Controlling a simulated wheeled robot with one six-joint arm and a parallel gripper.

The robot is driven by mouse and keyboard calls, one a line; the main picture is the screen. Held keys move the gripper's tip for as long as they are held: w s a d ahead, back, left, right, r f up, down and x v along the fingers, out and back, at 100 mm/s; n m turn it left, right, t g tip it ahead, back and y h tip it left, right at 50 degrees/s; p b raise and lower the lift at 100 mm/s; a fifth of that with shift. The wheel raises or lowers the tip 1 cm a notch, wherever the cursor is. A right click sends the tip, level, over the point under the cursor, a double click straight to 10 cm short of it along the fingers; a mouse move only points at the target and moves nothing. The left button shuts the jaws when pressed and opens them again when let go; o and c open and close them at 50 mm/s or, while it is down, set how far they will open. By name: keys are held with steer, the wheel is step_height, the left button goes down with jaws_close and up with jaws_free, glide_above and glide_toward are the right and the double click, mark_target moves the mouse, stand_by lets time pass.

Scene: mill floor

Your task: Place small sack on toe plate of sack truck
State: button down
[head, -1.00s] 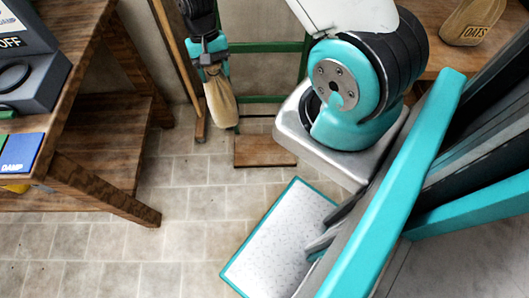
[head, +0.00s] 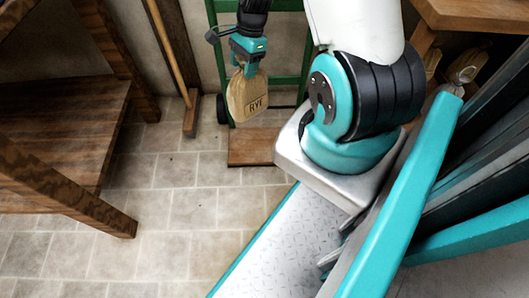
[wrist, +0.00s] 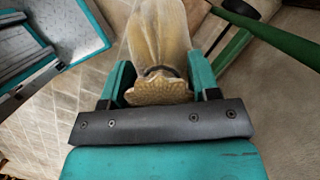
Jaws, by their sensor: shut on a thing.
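The small sack (head: 248,97) is tan with the word RYE on it. It hangs from my gripper (head: 247,62), which is shut on its tied neck. In the wrist view the sack (wrist: 158,35) sits between the two teal fingers of my gripper (wrist: 160,85), its frilled top toward the camera. The green sack truck (head: 222,60) stands against the wall behind the gripper. Its brown toe plate (head: 262,147) lies low at the front. The sack is in the air above the back part of the plate; its exact height cannot be told.
A wooden table with a lower shelf (head: 60,125) stands at the left. A broom (head: 172,60) leans by the truck's left side. Another wooden table (head: 480,14) is at the upper right, with sacks under it. The tiled floor before the toe plate is clear.

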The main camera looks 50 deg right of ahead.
mark_target(263, 86)
steer(key=d+f+m+b, duration=0.1)
steer(key=f+m+b, duration=0.1)
steer(key=f+b, duration=0.1)
steer(key=s+d+f+m+t+b, duration=0.1)
steer(key=d+f+m+b, duration=0.1)
steer(key=f+b, duration=0.1)
steer(key=d+f+m+h+b, duration=0.1)
steer(key=d+f+m+b, duration=0.1)
steer(key=f+b, duration=0.2)
steer(key=shift+s+m+t, duration=0.3)
steer(key=shift+s+m, duration=0.05)
steer(key=shift+m, duration=0.05)
steer(key=shift+s+d+f+m+b, duration=0.15)
steer(key=shift+d+f+m+b, duration=0.15)
steer(key=shift+f+m+b, duration=0.2)
steer(key=shift+d+f+b, duration=0.1)
steer(key=shift+f+b, duration=0.15)
steer(key=shift+b, duration=0.05)
step_height(263, 86, down, 19)
steer(key=b, duration=1.1)
steer(key=shift+f, duration=0.3)
steer(key=shift+c, duration=1.7)
jaws_free()
steer(key=shift+s, duration=0.1)
